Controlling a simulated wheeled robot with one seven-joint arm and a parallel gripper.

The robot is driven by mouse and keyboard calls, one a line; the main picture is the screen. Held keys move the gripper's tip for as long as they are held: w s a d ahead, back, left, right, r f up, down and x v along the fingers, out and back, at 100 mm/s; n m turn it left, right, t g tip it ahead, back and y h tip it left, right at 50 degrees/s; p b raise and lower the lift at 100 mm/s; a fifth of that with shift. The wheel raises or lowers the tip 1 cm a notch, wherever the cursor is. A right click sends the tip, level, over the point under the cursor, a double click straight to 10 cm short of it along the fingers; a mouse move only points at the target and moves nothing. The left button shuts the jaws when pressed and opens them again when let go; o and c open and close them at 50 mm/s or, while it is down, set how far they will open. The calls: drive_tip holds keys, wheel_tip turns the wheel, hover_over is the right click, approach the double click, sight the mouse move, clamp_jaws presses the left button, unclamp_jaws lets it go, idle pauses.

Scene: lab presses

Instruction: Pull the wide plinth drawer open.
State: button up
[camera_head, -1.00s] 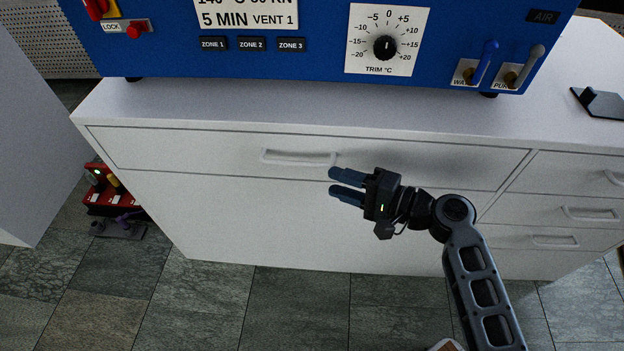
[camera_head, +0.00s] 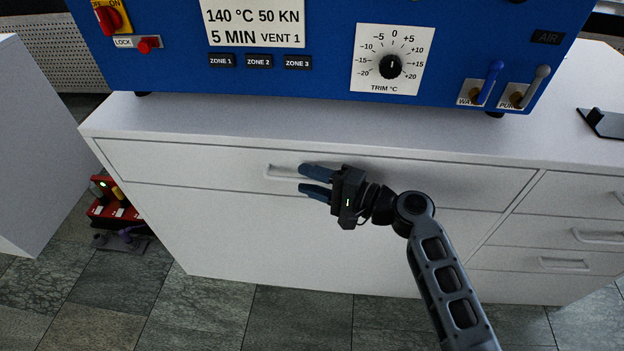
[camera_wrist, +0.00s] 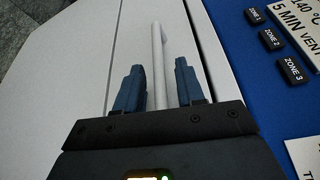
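The wide plinth drawer (camera_head: 190,165) is a long white front under the worktop, and it is shut flush with the cabinet. Its white bar handle (camera_head: 283,172) sits mid-front, its right part hidden behind my gripper. My gripper (camera_head: 308,181) is open, its two blue fingers pointing left at the handle's right part. In the wrist view the handle (camera_wrist: 158,62) runs up between the two spread fingers (camera_wrist: 160,84), with a gap to the right finger. The left finger is closer to the bar; I cannot tell whether it touches.
A blue press (camera_head: 330,60) stands on the white worktop (camera_head: 230,125). Smaller drawers (camera_head: 570,233) are at the right. A red rack-like object (camera_head: 112,205) is on the floor at the left, beside a white cabinet (camera_head: 35,150). Tiled floor in front is clear.

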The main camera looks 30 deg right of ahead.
drive_tip(key=shift+c, duration=0.3)
clamp_jaws()
idle(0.3)
